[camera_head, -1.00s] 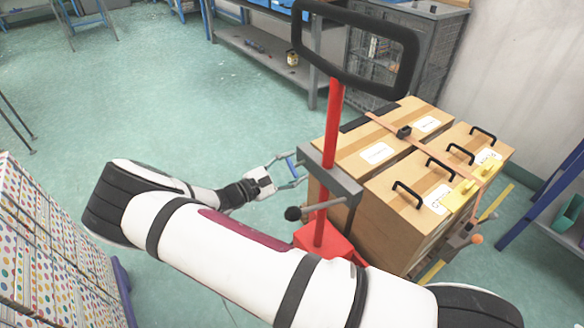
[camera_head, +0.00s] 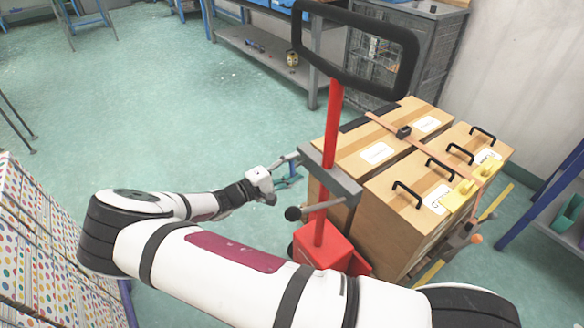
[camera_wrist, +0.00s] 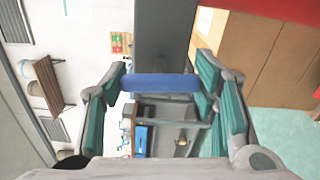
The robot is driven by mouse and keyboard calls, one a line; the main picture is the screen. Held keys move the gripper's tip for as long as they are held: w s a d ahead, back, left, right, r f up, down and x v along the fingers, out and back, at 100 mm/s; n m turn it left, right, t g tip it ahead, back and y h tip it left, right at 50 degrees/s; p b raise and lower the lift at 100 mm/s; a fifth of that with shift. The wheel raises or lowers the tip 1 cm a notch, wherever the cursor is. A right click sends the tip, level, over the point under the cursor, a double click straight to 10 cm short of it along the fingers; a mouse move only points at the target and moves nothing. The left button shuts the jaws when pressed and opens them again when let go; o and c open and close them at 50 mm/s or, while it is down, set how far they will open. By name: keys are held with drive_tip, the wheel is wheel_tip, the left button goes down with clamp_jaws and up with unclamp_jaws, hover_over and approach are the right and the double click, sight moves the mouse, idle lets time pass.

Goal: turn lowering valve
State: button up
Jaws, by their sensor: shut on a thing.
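The red lift column (camera_head: 333,125) has a black loop handle (camera_head: 300,45) on top and a grey crosspiece (camera_head: 335,178) partway up. A lever with a black ball knob (camera_head: 292,213) sticks out left from the crosspiece. My gripper (camera_head: 288,175) is at the crosspiece's left end, left of the column. In the wrist view, a blue bar (camera_wrist: 160,83) lies across between the teal finger pads of my gripper (camera_wrist: 163,88), which is shut on it. A dark grey part (camera_wrist: 163,40) shows behind the bar. In the head view the bar is mostly hidden by the gripper.
Strapped cardboard boxes (camera_head: 400,165) with black handles stand right of the column. The column's red base (camera_head: 322,250) is just beyond my arm. A dotted stack (camera_head: 45,250) is at lower left. A workbench (camera_head: 260,50) stands behind.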

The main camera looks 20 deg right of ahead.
drive_tip(key=shift+m, duration=0.3)
drive_tip(key=o, duration=1.2)
drive_tip(key=shift+a, duration=0.15)
drive_tip(key=v, duration=1.1)
drive_tip(key=shift+s+a, duration=0.2)
drive_tip(key=shift+a, duration=0.15)
